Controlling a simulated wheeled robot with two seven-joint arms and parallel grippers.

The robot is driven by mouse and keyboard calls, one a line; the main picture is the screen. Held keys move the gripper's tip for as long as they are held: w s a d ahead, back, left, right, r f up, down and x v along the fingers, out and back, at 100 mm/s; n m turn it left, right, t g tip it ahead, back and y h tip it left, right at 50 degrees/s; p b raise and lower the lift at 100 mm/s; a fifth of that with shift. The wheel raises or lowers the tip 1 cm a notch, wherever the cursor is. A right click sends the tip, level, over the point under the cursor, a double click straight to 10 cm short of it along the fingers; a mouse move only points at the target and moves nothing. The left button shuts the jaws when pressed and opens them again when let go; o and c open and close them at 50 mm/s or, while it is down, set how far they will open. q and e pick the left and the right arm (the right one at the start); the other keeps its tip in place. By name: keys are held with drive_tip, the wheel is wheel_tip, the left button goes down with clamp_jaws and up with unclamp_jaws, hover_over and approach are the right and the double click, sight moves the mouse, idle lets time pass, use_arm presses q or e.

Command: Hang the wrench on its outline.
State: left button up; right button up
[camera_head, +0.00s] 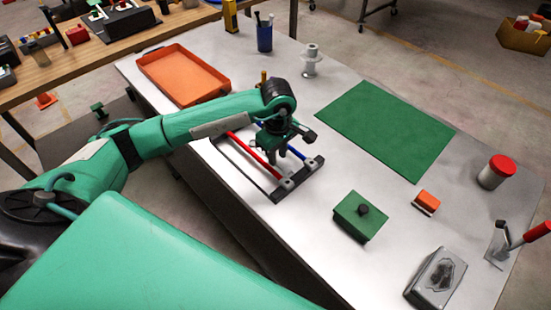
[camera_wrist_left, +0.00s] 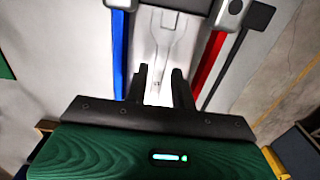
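My left gripper (camera_head: 277,156) points down over a rack at the table's middle front, among a red bar (camera_head: 250,149) and a blue bar (camera_head: 287,142). In the left wrist view its fingertips (camera_wrist_left: 160,78) stand a little apart. A pale wrench-like shape (camera_wrist_left: 168,38) runs between the blue bar (camera_wrist_left: 120,55) and the red bar (camera_wrist_left: 207,65) and reaches in between the fingers. I cannot tell whether it is the wrench or its outline, or whether the fingers grip it. The head view shows no separate wrench. My right gripper is not in view.
An orange tray (camera_head: 150,66) is at the back left. A white spool-like stand (camera_head: 311,65) and a blue cup (camera_head: 264,38) stand behind the rack. A green mat (camera_head: 385,128) lies right of it. A green box (camera_head: 360,226) and a grey box (camera_head: 427,285) stand nearer.

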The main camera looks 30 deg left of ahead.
use_arm(q)
drive_tip(key=shift+d+f, duration=0.1)
drive_tip(key=shift+f, duration=0.75)
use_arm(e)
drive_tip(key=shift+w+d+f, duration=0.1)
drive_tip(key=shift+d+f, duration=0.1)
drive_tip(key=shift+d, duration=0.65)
